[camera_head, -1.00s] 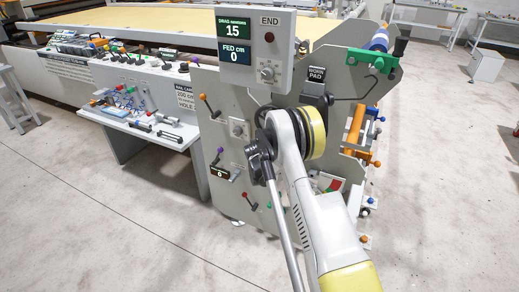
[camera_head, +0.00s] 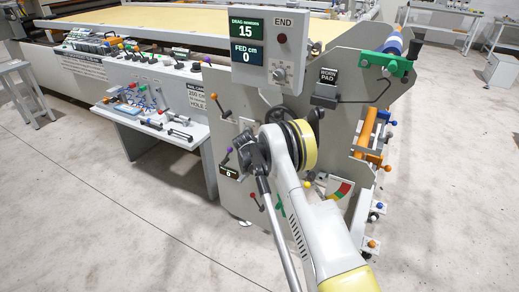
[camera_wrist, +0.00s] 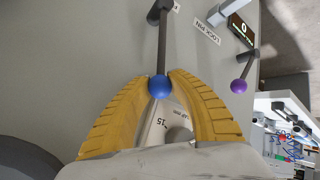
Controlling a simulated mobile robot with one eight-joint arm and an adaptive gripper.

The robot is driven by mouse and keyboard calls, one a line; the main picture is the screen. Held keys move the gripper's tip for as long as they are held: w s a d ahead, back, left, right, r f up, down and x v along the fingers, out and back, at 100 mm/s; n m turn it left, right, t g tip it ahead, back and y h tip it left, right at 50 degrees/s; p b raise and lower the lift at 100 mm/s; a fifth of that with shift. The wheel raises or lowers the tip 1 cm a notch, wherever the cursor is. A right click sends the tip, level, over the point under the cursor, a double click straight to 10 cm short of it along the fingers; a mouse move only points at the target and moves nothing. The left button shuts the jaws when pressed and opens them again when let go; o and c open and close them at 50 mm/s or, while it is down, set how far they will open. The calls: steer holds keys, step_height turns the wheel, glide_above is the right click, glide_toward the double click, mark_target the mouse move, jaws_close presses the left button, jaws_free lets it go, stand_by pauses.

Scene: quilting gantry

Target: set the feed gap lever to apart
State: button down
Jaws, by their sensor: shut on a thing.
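In the wrist view, a dark lever with a blue ball knob (camera_wrist: 159,87) stands out from the grey machine panel. The two yellow fingers of my gripper (camera_wrist: 159,77) are closed around the blue knob, one on each side. The lever's shaft runs up the picture from the knob to a dark pivot. In the head view, my arm hides the blue knob and the fingers.
A purple-knobbed lever (camera_wrist: 240,86) and a small display reading 0 (camera_wrist: 241,29) are close by. In the head view, an orange-knobbed lever (camera_head: 217,99) and red-knobbed lever (camera_head: 253,195) share the panel. A tool bench (camera_head: 160,128) stands left. Floor in front is clear.

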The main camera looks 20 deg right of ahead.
steer(key=c, duration=1.4)
jaws_free()
steer(key=shift+a, duration=0.15)
steer(key=v, duration=1.2)
steer(key=shift+f, duration=0.15)
steer(key=c, duration=0.7)
steer(key=f, duration=0.1)
steer(key=d+f+m+y, duration=0.1)
steer(key=s+f+m+y, duration=0.1)
steer(key=shift+d+f, duration=0.15)
jaws_close()
steer(key=s+d+m+t+y+p, duration=0.2)
steer(key=s+d+m+t+y, duration=0.2)
steer(key=d+m+t, duration=0.55)
steer(key=w+a+f+m+g+b, duration=0.2)
steer(key=w+f+g+b, duration=0.1)
steer(key=w, duration=0.6)
steer(key=shift+g+b, duration=0.35)
